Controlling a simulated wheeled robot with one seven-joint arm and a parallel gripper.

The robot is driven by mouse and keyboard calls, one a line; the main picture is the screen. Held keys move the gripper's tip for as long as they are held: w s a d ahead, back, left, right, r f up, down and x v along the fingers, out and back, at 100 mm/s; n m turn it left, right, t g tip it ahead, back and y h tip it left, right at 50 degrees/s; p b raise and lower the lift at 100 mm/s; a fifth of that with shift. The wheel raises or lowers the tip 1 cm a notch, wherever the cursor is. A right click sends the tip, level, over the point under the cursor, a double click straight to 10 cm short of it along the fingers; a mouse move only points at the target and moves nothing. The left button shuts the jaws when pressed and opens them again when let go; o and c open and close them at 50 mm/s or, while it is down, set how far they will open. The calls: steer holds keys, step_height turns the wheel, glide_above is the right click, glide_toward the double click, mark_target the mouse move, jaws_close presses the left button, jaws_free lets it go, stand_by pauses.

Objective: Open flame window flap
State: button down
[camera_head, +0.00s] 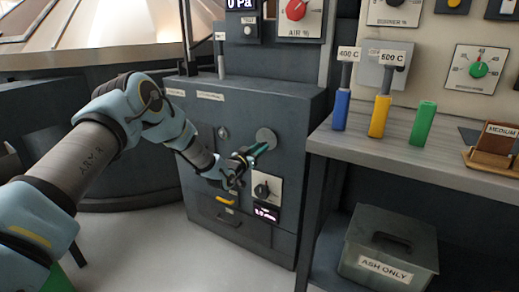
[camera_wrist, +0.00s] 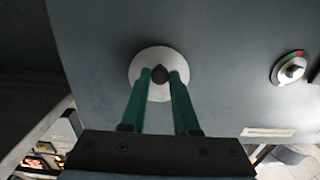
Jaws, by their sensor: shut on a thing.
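The flame window flap (camera_head: 267,134) is a round light-grey disc on the front of the dark grey cabinet. In the wrist view the disc (camera_wrist: 152,55) lies flat against the panel and has a small dark knob (camera_wrist: 159,73) near its middle. My gripper (camera_head: 259,149) reaches the disc from the front. Its two green fingers show in the wrist view, one on each side of the knob, and they are closed on it. The disc appears to cover whatever is behind it.
A dial (camera_head: 263,189) with a lit display sits below on the cabinet, near my wrist, and a yellow handle (camera_head: 225,200) lies lower left. A shelf (camera_head: 420,158) with coloured tools stands at right, above a grey ash box (camera_head: 392,243). The floor in front is clear.

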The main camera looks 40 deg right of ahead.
mark_target(258, 140)
steer(key=shift+w, duration=0.1)
stand_by(0.9)
steer(key=w+m+b, duration=0.1)
steer(key=m+b, duration=0.1)
steer(key=w+m+b, duration=0.1)
steer(key=m+b, duration=0.1)
steer(key=w+a+m+b, duration=0.1)
steer(key=m+b, duration=0.1)
steer(key=shift+w+r+b, duration=0.15)
steer(key=shift+r+b, duration=0.1)
steer(key=shift+b, duration=0.05)
steer(key=shift+w+a+r+m+b, duration=0.1)
steer(key=shift+w+r+m+b, duration=0.5)
steer(key=shift+m+b, duration=0.65)
steer(key=shift+w+a+r+m+b, duration=0.15)
steer(key=shift+w+r+m+b, duration=0.2)
steer(key=shift+r+m+b, duration=0.85)
steer(key=shift+w+a+r+m+b, duration=0.1)
steer(key=shift+w+r+m+b, duration=0.3)
steer(key=shift+m+b, duration=0.95)
steer(key=shift+w+f+m+p, duration=0.1)
steer(key=shift+m+p, duration=0.25)
steer(key=shift+m, duration=0.05)
steer(key=c, duration=0.7)
jaws_free()
steer(key=shift+o, duration=0.2)
steer(key=shift+a, duration=0.1)
